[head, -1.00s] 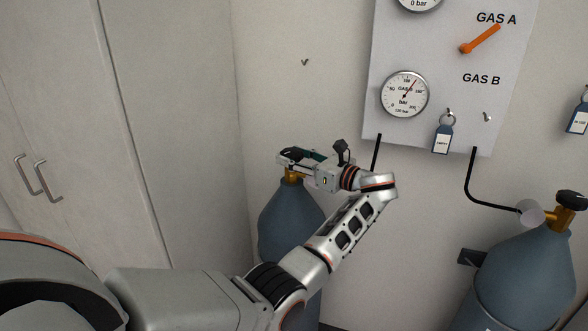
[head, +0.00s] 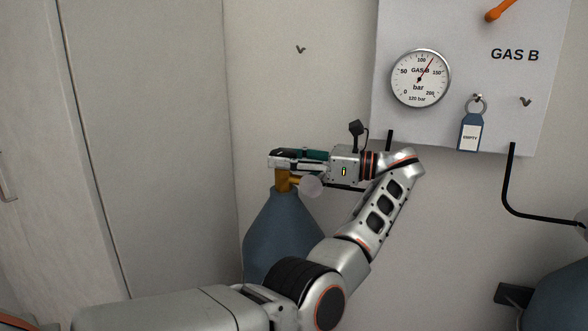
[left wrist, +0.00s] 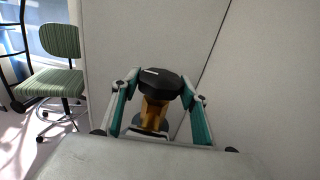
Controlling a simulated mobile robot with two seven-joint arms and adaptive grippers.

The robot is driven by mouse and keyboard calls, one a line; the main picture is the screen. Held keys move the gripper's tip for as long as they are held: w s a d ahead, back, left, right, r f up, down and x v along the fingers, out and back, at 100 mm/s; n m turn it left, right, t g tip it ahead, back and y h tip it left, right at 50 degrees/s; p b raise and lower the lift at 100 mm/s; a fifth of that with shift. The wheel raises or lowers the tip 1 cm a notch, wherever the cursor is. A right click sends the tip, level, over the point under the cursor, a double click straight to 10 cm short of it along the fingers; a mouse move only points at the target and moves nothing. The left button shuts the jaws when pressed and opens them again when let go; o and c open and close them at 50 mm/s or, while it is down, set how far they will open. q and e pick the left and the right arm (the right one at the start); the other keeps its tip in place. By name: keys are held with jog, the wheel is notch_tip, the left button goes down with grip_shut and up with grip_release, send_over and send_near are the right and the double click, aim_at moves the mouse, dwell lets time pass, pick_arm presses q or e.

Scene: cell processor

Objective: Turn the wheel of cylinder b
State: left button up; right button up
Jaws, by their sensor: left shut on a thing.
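The blue-grey gas cylinder (head: 284,232) stands at the wall in the middle of the head view, with a brass valve (head: 283,181) on top. No letter shows on it. Its black wheel (left wrist: 160,84) shows clearly in the left wrist view, with a white mark on it and the brass valve (left wrist: 153,113) below. My left gripper (head: 285,160) reaches in level from the right and is shut on the wheel, one finger on each side. In the head view the fingers largely hide the wheel. My right gripper is not in view.
The wall panel (head: 545,110) carries the GAS B gauge (head: 420,78), a tag reading EMPTY (head: 470,133) and an orange lever (head: 505,10). A second cylinder (head: 565,302) stands at lower right. A cabinet (head: 150,140) stands left. A green chair (left wrist: 52,68) is farther off.

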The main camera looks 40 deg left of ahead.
pick_arm(q)
jog(key=shift+f+b, duration=0.2)
jog(key=shift+b, duration=0.1)
dwell(0.4)
jog(key=o, duration=1.1)
jog(key=shift+a+r, duration=0.1)
jog(key=shift+r, duration=0.1)
